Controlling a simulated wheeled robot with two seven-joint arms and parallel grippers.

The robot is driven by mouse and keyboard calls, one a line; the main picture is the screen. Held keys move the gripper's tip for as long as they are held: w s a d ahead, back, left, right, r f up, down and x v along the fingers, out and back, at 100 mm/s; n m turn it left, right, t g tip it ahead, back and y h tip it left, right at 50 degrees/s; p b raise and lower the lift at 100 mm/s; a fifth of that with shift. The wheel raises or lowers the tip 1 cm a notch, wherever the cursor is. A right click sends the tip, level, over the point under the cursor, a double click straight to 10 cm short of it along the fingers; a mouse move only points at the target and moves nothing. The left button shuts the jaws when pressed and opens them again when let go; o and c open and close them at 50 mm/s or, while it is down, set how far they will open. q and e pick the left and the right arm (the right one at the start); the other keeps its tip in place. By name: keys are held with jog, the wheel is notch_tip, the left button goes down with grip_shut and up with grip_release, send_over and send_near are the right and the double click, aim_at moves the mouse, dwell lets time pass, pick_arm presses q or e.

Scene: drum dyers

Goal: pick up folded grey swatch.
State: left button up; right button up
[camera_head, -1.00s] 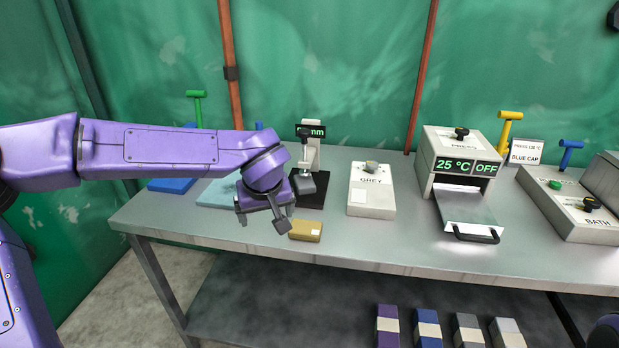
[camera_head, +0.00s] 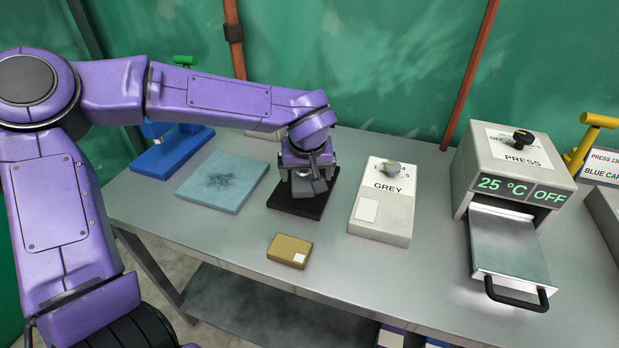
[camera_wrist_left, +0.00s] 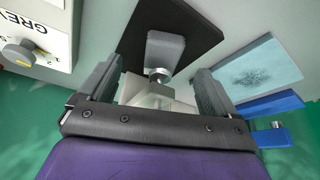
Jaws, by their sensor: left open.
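A small grey block that looks like the folded grey swatch (camera_wrist_left: 166,49) lies on the black base plate (camera_wrist_left: 135,62) of the gauge, under a metal plunger, in the left wrist view. In the head view my left gripper (camera_head: 305,186) points down over that black base and mostly hides the block and the gauge. The left jaws are open, with one finger on each side of the gauge's plunger in the wrist view. The block lies beyond the fingertips, apart from them. My right gripper is not in view.
The white GREY box (camera_head: 382,212) stands close to the right of the gauge. A tan block (camera_head: 289,251) lies in front. A pale blue pad (camera_head: 222,183) and a blue stand (camera_head: 172,151) are to the left. The press (camera_head: 513,165) has its tray out at the right.

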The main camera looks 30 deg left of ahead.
aim_at(303, 189)
pick_arm(q)
jog(key=shift+a+f, duration=0.2)
jog(key=shift+f, duration=0.3)
jog(key=shift+a+f, duration=0.15)
jog(key=shift+f, duration=0.35)
jog(key=x, duration=0.5)
jog(key=shift+s+a+f, duration=0.1)
jog(key=shift+f, duration=0.3)
jog(key=c, duration=1.2)
jog(key=shift+r, duration=0.1)
